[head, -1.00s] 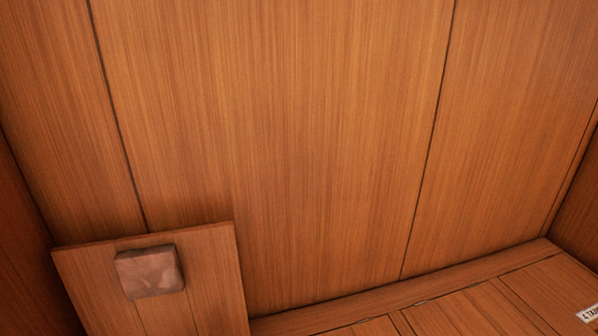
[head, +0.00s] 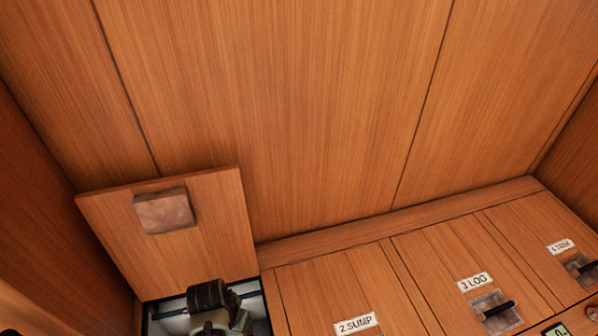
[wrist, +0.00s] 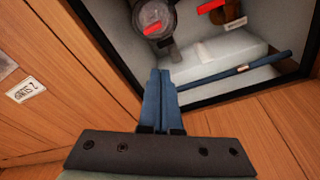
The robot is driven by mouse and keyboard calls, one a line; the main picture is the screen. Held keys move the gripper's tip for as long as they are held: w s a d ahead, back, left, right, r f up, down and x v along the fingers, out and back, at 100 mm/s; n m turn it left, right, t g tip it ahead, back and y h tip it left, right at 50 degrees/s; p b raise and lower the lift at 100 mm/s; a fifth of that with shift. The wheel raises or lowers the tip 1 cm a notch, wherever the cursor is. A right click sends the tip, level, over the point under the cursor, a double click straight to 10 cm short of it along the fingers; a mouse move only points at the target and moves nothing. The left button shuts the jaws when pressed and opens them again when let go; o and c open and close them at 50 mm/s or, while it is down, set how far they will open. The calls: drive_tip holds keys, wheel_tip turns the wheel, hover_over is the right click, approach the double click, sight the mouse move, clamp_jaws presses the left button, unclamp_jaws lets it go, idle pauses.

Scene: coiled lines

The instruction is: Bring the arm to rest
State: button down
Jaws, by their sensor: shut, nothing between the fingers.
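My gripper (wrist: 161,76) shows in the wrist view with its two blue fingers together and nothing between them. Its tips point over the near left edge of an open compartment. That compartment holds a round grey fitting (wrist: 152,18) with a red tag, a white block (wrist: 222,62) and a blue rod (wrist: 215,76). I cannot tell whether the fingers touch anything.

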drive_tip(key=shift+r+p, duration=0.5)
drive_tip(key=shift+r, duration=0.3)
